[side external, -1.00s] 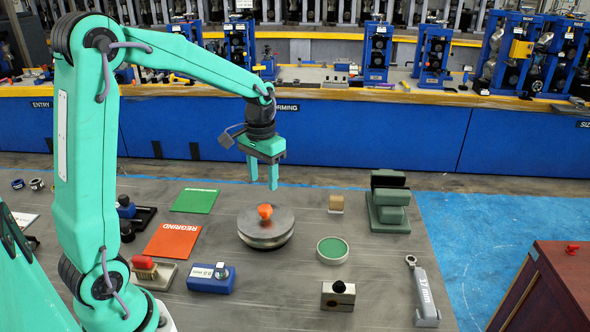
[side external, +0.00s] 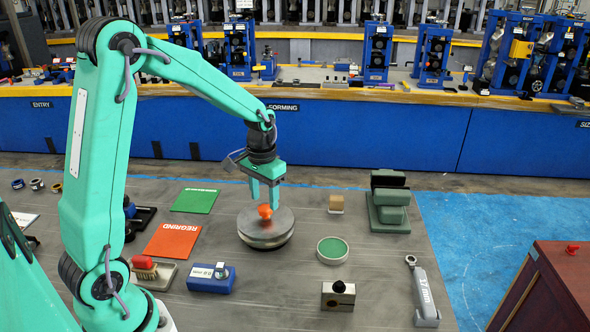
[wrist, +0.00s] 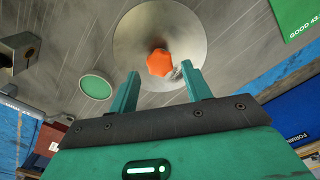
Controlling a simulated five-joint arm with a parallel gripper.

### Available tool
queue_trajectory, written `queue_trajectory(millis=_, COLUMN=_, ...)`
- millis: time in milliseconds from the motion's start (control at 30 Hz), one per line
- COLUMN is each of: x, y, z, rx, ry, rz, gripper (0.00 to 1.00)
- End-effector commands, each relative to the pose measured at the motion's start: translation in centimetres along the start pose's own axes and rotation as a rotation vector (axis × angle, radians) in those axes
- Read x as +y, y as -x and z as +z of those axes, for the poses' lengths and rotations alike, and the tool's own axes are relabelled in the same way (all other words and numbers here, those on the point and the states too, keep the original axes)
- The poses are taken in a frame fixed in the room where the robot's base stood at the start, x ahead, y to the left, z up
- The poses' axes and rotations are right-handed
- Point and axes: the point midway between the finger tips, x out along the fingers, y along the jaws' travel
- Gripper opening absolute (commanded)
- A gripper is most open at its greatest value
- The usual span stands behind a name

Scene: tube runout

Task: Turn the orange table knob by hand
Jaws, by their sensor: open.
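The orange knob (side external: 265,211) stands at the middle of the round grey metal turntable (side external: 262,237) on the workbench. My gripper (side external: 265,205) points down over the turntable, with its two green fingers spread on either side of the knob in the side view. In the wrist view my gripper (wrist: 160,78) is open and empty. There the knob (wrist: 160,62) shows beyond and between the fingertips, on the turntable (wrist: 137,25).
A green card (side external: 195,201) and an orange REGRIND card (side external: 173,241) lie left of the turntable. A round green-topped dish (side external: 333,251) and a metal block (side external: 338,296) are to the right.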

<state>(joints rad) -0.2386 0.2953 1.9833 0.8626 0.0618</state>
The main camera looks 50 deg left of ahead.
Motion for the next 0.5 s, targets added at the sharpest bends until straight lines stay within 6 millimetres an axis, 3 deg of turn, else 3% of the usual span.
queue_trajectory(millis=233, x=0.0, y=-2.2, z=0.1, rx=-0.003, ry=0.000, rz=0.000, gripper=0.49)
queue_trajectory(millis=500, x=0.0, y=-2.2, z=0.0, rx=-0.001, ry=0.000, rz=0.000, gripper=0.49)
